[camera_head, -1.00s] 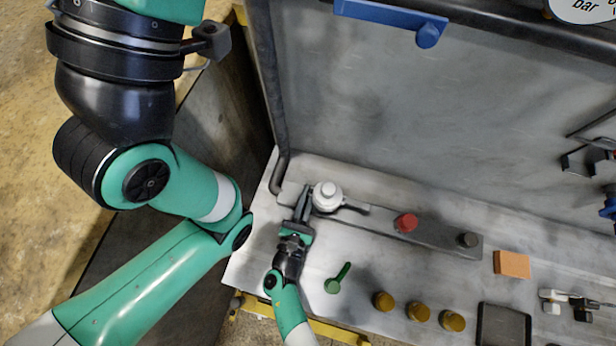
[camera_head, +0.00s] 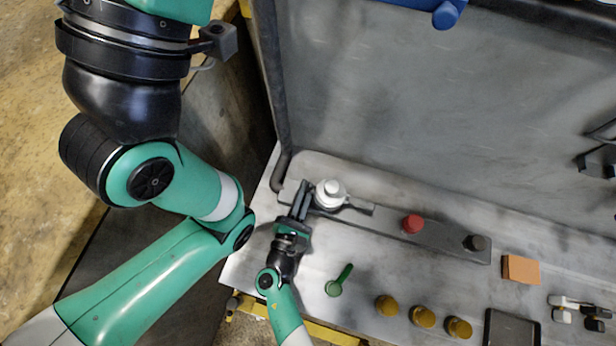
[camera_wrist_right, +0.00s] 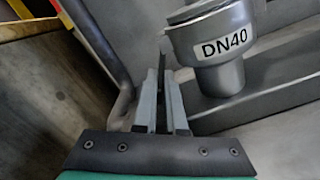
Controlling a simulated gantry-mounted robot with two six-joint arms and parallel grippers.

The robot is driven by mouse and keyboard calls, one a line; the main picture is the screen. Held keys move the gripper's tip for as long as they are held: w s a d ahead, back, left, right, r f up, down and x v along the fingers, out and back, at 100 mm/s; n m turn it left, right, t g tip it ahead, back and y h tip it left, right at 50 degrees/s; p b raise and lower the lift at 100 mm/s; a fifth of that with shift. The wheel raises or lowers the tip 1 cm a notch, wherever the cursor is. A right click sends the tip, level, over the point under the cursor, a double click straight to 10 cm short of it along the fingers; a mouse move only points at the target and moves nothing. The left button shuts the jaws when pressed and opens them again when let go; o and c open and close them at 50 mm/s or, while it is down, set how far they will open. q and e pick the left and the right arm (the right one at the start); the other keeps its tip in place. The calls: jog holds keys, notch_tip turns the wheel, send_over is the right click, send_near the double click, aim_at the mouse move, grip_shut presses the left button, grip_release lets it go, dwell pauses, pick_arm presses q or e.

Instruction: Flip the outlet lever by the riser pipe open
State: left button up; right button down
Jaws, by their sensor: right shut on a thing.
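The riser pipe (camera_head: 282,120) is a dark vertical pipe that bends at the table's back left corner. It also shows in the right wrist view (camera_wrist_right: 105,50). Beside it stands a round, pale-topped valve fitting (camera_head: 329,192), labelled DN40 in the wrist view (camera_wrist_right: 222,62). My right gripper (camera_head: 302,195) is between pipe and fitting, shut on the outlet lever. In the wrist view only a thin dark strip of the lever (camera_wrist_right: 162,75) shows between the fingers; they hide the rest. My left gripper is not in view.
A grey bar runs right from the fitting, with a red knob (camera_head: 412,223) and a dark knob (camera_head: 475,243). A green handle (camera_head: 339,281), several brass knobs (camera_head: 422,316) and an orange block (camera_head: 521,269) are on the table. A grey wall stands behind.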

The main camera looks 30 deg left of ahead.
jog(key=m+b, duration=0.1)
jog(key=m, duration=0.1)
jog(key=a+m+b, duration=0.1)
jog(key=shift+s+a+r+m, duration=0.1)
jog(key=shift+r+m, duration=0.25)
jog(key=shift+m, duration=0.05)
jog(key=m+b, duration=0.1)
jog(key=r+m+b, duration=0.1)
jog(key=m, duration=0.1)
jog(key=shift+s+a+r, duration=0.1)
jog(key=shift+a, duration=0.25)
jog(key=m+b, duration=0.1)
jog(key=r+m, duration=0.1)
jog(key=shift+a+m+b, duration=0.15)
jog(key=shift+m+b, duration=0.2)
jog(key=shift+m, duration=0.05)
jog(key=shift+r+m+b, duration=0.5)
jog(key=shift+m, duration=0.7)
jog(key=c, duration=1.3)
grip_release()
jog(key=shift+o, duration=0.2)
